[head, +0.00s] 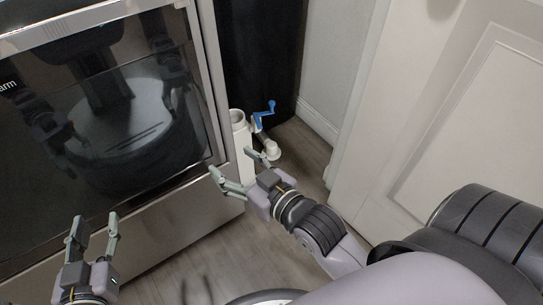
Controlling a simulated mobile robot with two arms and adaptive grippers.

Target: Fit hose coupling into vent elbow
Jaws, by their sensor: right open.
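A white upright pipe (238,117) with an open round top stands beside the appliance's right edge. A small white elbow-shaped fitting (271,150) sits low to its right, below a blue crank-shaped handle (264,113). I cannot tell which of these white parts is the hose coupling and which is the vent elbow. My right gripper (241,170) is open and empty in front of the pipe, its fingers pointing toward it and overlapping its lower part in view. Whether it touches the pipe is unclear. My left gripper (95,232) is open and empty at the lower left, in front of the appliance.
A steel-framed appliance with a dark glossy front (110,110) fills the left and reflects me. A black panel (258,50) stands behind the pipe. A white panelled door (450,110) is at the right. Wooden floor (195,265) is clear between the appliance and my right arm.

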